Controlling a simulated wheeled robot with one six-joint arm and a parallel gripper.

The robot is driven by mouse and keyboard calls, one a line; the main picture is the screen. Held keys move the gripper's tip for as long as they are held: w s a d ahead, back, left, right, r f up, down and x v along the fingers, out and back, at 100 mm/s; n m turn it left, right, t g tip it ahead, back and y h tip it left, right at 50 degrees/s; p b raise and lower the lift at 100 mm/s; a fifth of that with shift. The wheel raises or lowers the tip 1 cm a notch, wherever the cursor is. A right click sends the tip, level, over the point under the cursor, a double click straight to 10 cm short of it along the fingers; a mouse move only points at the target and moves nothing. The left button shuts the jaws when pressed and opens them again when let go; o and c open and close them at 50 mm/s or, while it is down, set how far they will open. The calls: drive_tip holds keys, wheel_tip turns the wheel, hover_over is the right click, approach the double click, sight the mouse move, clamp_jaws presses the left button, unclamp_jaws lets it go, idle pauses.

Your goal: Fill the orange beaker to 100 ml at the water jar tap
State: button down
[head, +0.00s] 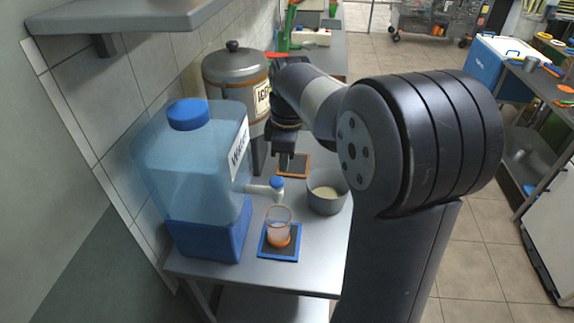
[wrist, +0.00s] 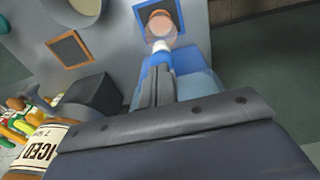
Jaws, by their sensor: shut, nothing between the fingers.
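The water jar (head: 190,160) is a translucent blue tank with a blue cap and a white label, on the left of the metal table. Its white tap (head: 262,189) with a blue top sticks out to the right; it also shows in the wrist view (wrist: 160,46). The clear beaker with an orange base (head: 278,226) stands upright on a blue-edged mat (head: 280,256), near the tap's outlet. Its water level is not readable. In the wrist view the beaker (wrist: 160,20) is beyond the tap. My gripper (head: 286,164) is shut and empty, above and behind the tap.
A grey pot (head: 326,196) with pale contents stands right of the tap. An orange-edged mat (head: 294,165) lies empty behind my gripper. A metal urn labelled ICED (head: 235,75) stands behind the jar. A shelf (head: 120,15) overhangs at the upper left.

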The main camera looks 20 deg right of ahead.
wheel_tip(320, 180, up, 8)
drive_tip(key=shift+d+r, duration=0.15)
drive_tip(key=shift+s, duration=0.1)
idle(1.3)
